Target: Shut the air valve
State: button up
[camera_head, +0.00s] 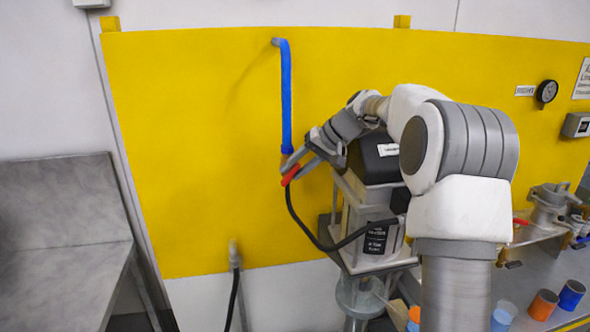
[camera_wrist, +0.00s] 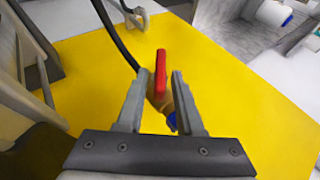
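The air valve has a red lever handle (camera_head: 291,175) at the lower end of a blue pipe (camera_head: 286,95) on the yellow wall panel. In the wrist view the red handle (camera_wrist: 160,72) stands between and just beyond the fingertips. Part of the brass-coloured valve body (camera_wrist: 158,101) and a bit of blue pipe (camera_wrist: 172,121) show between the fingers. My gripper (camera_head: 297,166) is at the valve in the head view; its fingers (camera_wrist: 161,74) are apart, with a gap on each side of the handle. I cannot tell whether either finger touches the valve.
A black hose (camera_head: 307,229) runs from the valve to a black-topped machine (camera_head: 372,160) close on the right, partly behind my arm. A grey metal bench (camera_head: 65,220) is at the left. Coloured cups (camera_head: 543,305) stand at the lower right. The panel left of the valve is clear.

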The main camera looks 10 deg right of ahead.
jog(key=shift+o, duration=0.4)
jog(key=v, duration=1.7)
jog(key=shift+r+b, duration=0.15)
jog(key=shift+b, duration=0.25)
jog(key=shift+s+d, duration=0.1)
